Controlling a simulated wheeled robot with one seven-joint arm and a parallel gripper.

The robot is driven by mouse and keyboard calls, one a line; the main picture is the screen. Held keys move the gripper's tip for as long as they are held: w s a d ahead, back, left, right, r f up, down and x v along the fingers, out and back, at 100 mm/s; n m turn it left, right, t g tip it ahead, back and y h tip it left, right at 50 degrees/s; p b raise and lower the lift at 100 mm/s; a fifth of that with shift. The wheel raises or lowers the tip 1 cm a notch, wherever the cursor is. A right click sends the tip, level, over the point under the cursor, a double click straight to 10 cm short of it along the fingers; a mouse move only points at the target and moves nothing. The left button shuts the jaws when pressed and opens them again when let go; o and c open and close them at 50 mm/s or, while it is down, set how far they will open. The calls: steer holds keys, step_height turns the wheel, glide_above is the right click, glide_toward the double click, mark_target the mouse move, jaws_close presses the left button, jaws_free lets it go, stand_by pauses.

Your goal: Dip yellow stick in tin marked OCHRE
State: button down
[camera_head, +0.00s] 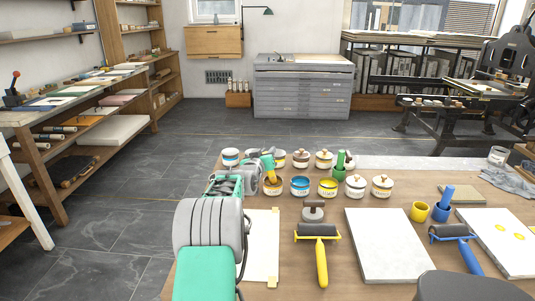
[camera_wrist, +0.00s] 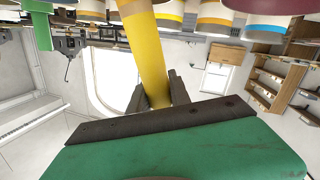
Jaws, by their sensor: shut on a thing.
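My gripper (camera_wrist: 155,95) is shut on the yellow stick (camera_wrist: 143,45), which runs between its dark fingers in the wrist view. No label reads clearly enough to pick out OCHRE. An open blue tin (camera_head: 300,187) and an open yellow tin (camera_head: 328,188) stand to its right.
Several lidded tins stand around, including one at the right (camera_head: 382,187). A green stick (camera_head: 340,165) stands near the yellow tin. A yellow-handled roller (camera_head: 320,255), a pale slab (camera_head: 390,245), and yellow and blue cups (camera_head: 420,211) occupy the table's front.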

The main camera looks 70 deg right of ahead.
step_height(320, 180, up, 7)
steer(key=p, duration=0.2)
stand_by(0.6)
steer(key=shift+w, duration=0.1)
